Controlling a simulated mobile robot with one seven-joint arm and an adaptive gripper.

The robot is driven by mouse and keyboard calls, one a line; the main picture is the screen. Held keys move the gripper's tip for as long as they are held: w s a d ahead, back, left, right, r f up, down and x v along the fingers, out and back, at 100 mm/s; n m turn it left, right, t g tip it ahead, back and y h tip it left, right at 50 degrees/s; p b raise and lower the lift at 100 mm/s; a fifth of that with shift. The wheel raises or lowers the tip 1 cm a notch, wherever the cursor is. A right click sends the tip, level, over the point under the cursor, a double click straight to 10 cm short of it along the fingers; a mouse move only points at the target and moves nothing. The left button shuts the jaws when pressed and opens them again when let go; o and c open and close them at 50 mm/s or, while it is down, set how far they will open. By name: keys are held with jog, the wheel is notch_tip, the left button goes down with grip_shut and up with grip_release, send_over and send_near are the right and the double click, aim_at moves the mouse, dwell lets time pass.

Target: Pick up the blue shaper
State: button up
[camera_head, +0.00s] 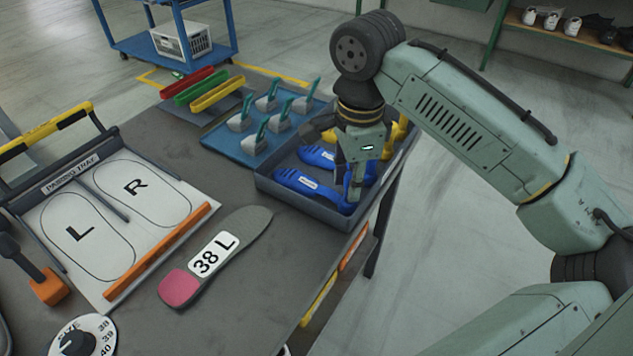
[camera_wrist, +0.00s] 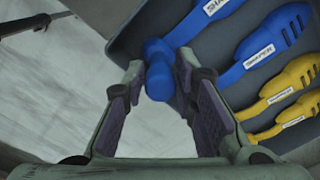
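A blue shaper (camera_wrist: 205,14) with a white label lies in a grey bin (camera_head: 277,196). Its narrow end rises to a rounded blue knob (camera_wrist: 159,82). My gripper (camera_head: 354,190) points down into the bin's right part. In the wrist view my gripper (camera_wrist: 160,70) has its two dark-padded fingers on either side of the knob, with a narrow gap seen at each side. It looks open, and no firm contact can be made out. A second blue shaper (camera_wrist: 268,45) lies beside it. In the head view another blue shaper (camera_head: 305,184) shows at the bin's left; my gripper hides part of the contents.
Yellow shapers (camera_wrist: 292,80) share the bin. A blue tray (camera_head: 228,148) with several teal-handled tools stands left of it. A grey insole marked 38 L (camera_head: 240,228) and the pairing tray (camera_head: 185,197) lie nearer. The bin sits close to the table's right edge.

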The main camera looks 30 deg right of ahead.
jog(key=shift+f, duration=0.4)
jog(key=shift+c, duration=0.2)
grip_shut()
jog(key=shift+r, duration=0.1)
